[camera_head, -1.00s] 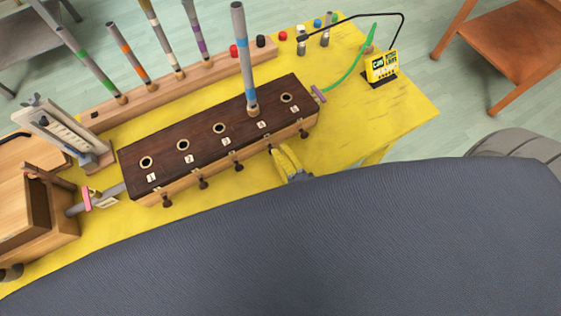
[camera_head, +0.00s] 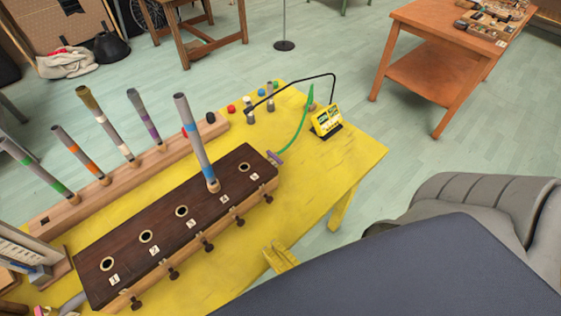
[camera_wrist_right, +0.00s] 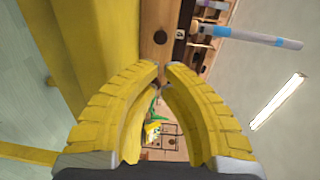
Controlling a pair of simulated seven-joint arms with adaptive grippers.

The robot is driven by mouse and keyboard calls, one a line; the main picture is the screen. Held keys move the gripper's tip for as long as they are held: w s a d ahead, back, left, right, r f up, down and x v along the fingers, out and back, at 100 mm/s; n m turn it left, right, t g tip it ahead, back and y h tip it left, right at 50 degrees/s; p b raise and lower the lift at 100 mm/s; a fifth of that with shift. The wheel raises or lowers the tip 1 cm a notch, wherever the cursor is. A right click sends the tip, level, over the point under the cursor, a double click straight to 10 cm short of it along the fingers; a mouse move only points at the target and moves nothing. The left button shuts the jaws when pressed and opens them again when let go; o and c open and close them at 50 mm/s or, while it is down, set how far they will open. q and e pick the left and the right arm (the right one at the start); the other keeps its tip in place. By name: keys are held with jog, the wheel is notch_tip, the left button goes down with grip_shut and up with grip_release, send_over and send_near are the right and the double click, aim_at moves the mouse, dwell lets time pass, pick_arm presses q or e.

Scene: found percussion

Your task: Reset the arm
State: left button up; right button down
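My right gripper (camera_head: 280,258) has yellow fingers and shows beside the table's front edge, in front of the dark wooden box (camera_head: 165,225). In the right wrist view, its fingers (camera_wrist_right: 163,66) curve together with a narrow gap between the tips. Nothing is held between them. My grey right arm (camera_head: 420,270) fills the lower right of the head view and hides what lies below it. My left gripper is not in view.
A wooden rail (camera_head: 120,178) with several banded tubes stands behind the box. A yellow device (camera_head: 327,121) and a green cable (camera_head: 300,128) are at the table's far right. The yellow table (camera_head: 315,175) is bare right of the box. An orange table (camera_head: 430,75) stands beyond.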

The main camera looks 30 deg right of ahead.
jog(key=s+d+f+n+g, duration=0.1)
jog(key=s+f+n+g, duration=0.25)
jog(key=f, duration=0.75)
jog(key=s+d+f+n+g, duration=0.15)
jog(key=f+n, duration=0.25)
jog(key=f, duration=0.8)
jog(key=s+f+n+g, duration=0.3)
jog(key=f+n, duration=0.1)
jog(key=f, duration=0.7)
jog(key=s+d+f+n+g+h, duration=0.1)
jog(key=s+d+f+n+g, duration=0.3)
jog(key=s+f, duration=0.3)
jog(key=s+d+f+n+g+h, duration=0.1)
jog(key=s+d+f+n+g, duration=0.2)
jog(key=s+f, duration=0.4)
notch_tip(320, 180, down, 6)
jog(key=shift+s+d+r+n+g, duration=0.25)
jog(key=shift+s+d+n+g, duration=0.15)
jog(key=shift+d+n, duration=0.65)
